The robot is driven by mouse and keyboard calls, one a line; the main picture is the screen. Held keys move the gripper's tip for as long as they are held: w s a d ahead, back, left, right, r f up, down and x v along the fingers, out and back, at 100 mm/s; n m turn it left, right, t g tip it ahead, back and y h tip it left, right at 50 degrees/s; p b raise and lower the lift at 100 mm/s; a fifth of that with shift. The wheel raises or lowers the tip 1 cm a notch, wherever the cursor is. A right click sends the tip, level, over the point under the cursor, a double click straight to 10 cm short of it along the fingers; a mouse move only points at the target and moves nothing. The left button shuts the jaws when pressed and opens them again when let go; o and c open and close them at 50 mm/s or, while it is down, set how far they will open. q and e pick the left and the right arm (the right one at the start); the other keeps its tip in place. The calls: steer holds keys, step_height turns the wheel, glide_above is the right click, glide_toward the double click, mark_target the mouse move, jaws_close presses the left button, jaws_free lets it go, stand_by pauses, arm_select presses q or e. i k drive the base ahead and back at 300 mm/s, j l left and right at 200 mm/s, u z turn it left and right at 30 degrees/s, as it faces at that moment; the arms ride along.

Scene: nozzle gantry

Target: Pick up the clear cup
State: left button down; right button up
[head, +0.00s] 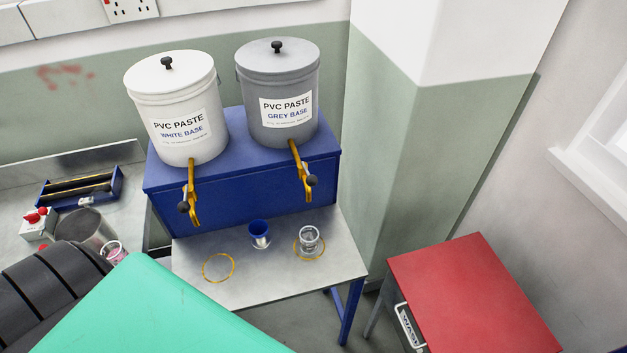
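The clear cup (309,240) stands upright on the grey metal shelf, inside the right yellow ring (323,252). It is below and slightly right of the right-hand brass tap (303,172). The left yellow ring (204,270) is empty. Neither of my grippers shows in the head view.
A white bucket (173,92) and a grey bucket (278,85) stand on a blue box (240,190) behind the grey shelf (275,285). A red-topped cabinet (470,295) stands right.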

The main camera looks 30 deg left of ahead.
mark_target(308, 234)
steer(key=u, duration=0.95)
